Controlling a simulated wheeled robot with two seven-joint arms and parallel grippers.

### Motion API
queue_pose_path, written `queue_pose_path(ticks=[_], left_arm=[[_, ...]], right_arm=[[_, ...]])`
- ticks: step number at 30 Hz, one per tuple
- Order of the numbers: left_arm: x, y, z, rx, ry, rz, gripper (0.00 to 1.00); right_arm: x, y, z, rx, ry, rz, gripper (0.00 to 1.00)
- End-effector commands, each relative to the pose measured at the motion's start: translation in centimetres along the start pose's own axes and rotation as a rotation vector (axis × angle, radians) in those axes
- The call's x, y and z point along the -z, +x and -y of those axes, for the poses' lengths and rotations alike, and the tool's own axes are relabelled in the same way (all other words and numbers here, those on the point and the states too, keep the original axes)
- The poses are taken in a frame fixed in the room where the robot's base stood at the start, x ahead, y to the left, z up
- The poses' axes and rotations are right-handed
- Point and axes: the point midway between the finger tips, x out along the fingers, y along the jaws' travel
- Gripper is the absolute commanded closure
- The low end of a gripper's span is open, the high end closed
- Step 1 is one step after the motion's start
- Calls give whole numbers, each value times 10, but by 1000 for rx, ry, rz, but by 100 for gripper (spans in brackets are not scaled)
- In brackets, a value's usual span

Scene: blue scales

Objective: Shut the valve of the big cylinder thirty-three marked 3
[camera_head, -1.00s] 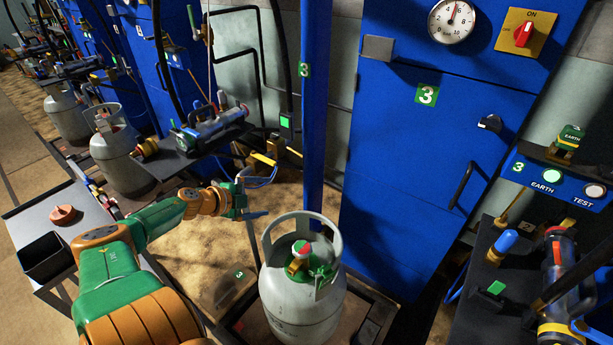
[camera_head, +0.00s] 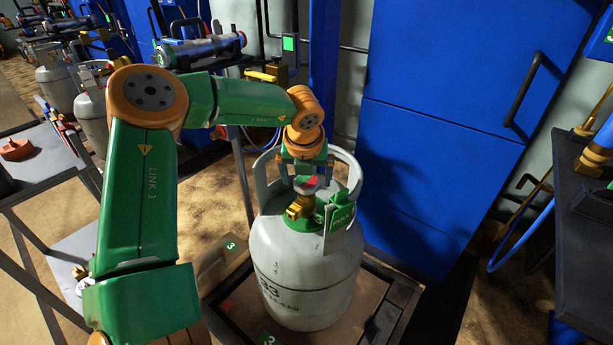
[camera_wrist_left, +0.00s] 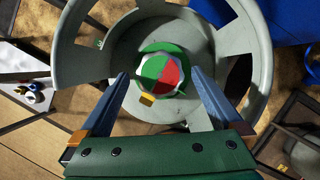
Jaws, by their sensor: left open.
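The big grey cylinder (camera_head: 305,265), marked 33, stands upright on a low platform, with an open grey collar around its top. Its valve knob (camera_head: 306,184) sits inside the collar above a brass body and green ring. In the left wrist view the knob (camera_wrist_left: 160,74) shows green, red and white sectors. My left gripper (camera_head: 304,168) is open at the collar's top, above the knob. In the wrist view its blue fingers point toward the knob, one on each side, with gaps. The head view hides most of the fingers. My right gripper is out of view.
The collar wall (camera_wrist_left: 75,75) rises around the knob and fingers. A blue cabinet (camera_head: 440,160) stands behind the cylinder. A dark bench (camera_head: 590,260) is at the right. A grey table (camera_head: 45,160) and smaller cylinders are at the left.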

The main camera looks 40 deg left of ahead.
Motion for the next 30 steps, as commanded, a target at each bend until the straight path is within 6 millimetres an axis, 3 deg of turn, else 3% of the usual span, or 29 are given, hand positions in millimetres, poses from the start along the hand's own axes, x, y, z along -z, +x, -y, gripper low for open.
queue_pose_path(ticks=[8,16,30], left_arm=[[0,4,0,2,-1,0,3],[0,4,0,2,-1,0,76],[0,4,-1,57,124,1,77]], right_arm=[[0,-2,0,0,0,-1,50],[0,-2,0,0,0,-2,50],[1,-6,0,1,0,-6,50]])
